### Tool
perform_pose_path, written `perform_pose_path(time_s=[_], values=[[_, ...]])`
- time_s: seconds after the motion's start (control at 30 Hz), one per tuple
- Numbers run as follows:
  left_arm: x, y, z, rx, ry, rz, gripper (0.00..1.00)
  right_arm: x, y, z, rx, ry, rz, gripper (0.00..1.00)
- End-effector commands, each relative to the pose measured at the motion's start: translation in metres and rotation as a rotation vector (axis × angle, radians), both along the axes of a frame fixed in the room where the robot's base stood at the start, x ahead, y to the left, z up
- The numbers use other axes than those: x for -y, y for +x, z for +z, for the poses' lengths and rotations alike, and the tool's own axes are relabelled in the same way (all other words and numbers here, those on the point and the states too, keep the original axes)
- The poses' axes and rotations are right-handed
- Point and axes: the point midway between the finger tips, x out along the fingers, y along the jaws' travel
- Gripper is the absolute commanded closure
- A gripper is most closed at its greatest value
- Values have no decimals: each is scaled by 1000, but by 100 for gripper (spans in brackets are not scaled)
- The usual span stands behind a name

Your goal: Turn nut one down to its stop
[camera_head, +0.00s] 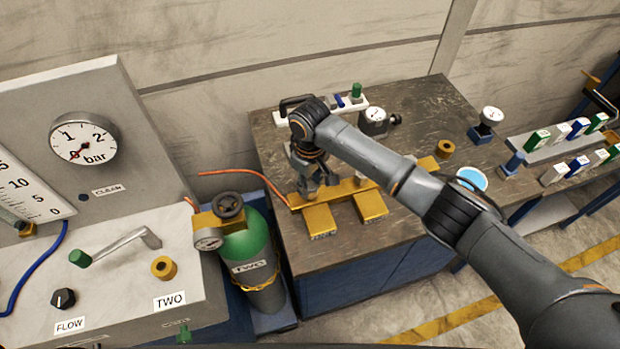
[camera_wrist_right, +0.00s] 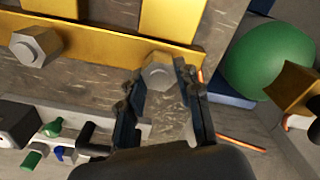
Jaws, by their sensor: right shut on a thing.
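A yellow clamp bar (camera_head: 340,191) lies across two yellow blocks at the front of the bench; it also shows in the right wrist view (camera_wrist_right: 105,48). A grey hex nut (camera_wrist_right: 158,72) sits on the bar near its left end in the head view. My right gripper (camera_head: 311,191) reaches down over that end, and its fingers (camera_wrist_right: 160,75) are shut on this nut, one on each side. A second grey hex nut (camera_wrist_right: 36,46) on the same bar is free. I cannot read the block labels. My left gripper is not in view.
A green cylinder (camera_head: 247,245) labelled TWO stands left of the bench, with an orange hose (camera_head: 240,173) beside it. A white strip (camera_head: 350,109), a small gauge (camera_head: 376,116) and a blue-rimmed dish (camera_head: 471,179) are on the bench (camera_head: 425,105). A gauge panel (camera_head: 85,140) is at the left.

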Motion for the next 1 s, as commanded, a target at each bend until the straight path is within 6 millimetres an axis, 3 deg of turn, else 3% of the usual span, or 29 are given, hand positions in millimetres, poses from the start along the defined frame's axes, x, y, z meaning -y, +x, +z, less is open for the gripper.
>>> perform_pose_path(time_s=[0.53,0.57,0.63,1.0], values=[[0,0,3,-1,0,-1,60,0,0,-1,-1,1,-26,98],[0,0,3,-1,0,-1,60,0,0,-1,-1,1,-26,60],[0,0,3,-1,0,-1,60,0,0,-1,-1,1,-25,46],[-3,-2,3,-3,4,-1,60,0,0,3,1,1,-23,43]])
